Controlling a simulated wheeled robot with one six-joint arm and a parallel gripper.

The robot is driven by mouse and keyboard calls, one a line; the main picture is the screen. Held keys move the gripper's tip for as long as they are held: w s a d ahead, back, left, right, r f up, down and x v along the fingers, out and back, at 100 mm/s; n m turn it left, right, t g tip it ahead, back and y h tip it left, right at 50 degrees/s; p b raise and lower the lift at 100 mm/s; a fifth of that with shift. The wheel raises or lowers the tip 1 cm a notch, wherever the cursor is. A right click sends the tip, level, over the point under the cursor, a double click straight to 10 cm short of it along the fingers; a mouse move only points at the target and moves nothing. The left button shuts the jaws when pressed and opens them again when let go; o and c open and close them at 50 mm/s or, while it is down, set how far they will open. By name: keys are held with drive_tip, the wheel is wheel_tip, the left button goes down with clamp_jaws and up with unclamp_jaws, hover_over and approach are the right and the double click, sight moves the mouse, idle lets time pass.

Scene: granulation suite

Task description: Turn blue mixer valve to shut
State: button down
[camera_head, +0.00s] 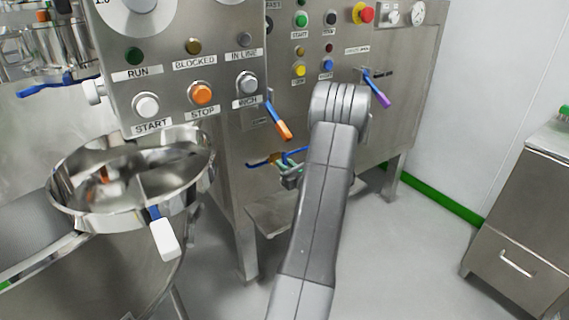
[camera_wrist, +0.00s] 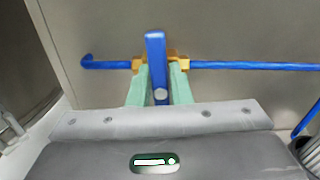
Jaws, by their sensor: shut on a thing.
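The blue valve lever (camera_wrist: 156,58) stands upright in the wrist view, between the two green fingers of my gripper (camera_wrist: 161,82). The fingers are shut on it. Behind it, brass-coloured fittings (camera_wrist: 179,64) sit on a thin horizontal blue pipe (camera_wrist: 245,66) along a steel panel. The lever lies across the pipe's line in this view. My arm hides part of this area, and the lever cannot be made out there.
A blue lever with an orange grip (camera_head: 280,122) hangs just above, and one with a purple grip (camera_head: 377,90) to the right. A steel bowl (camera_head: 70,212) with a white-gripped handle (camera_head: 163,238) stands left. A steel drawer cabinet (camera_head: 520,215) stands right. Floor between is clear.

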drive_tip(key=shift+m, duration=0.6)
drive_tip(key=c, duration=1.3)
unclamp_jaws()
drive_tip(key=p+v, duration=0.1)
drive_tip(key=v, duration=1.2)
drive_tip(key=shift+s+d, duration=0.25)
drive_tip(key=shift+s, duration=0.1)
drive_tip(key=x, duration=1.4)
drive_tip(key=shift+b, duration=0.35)
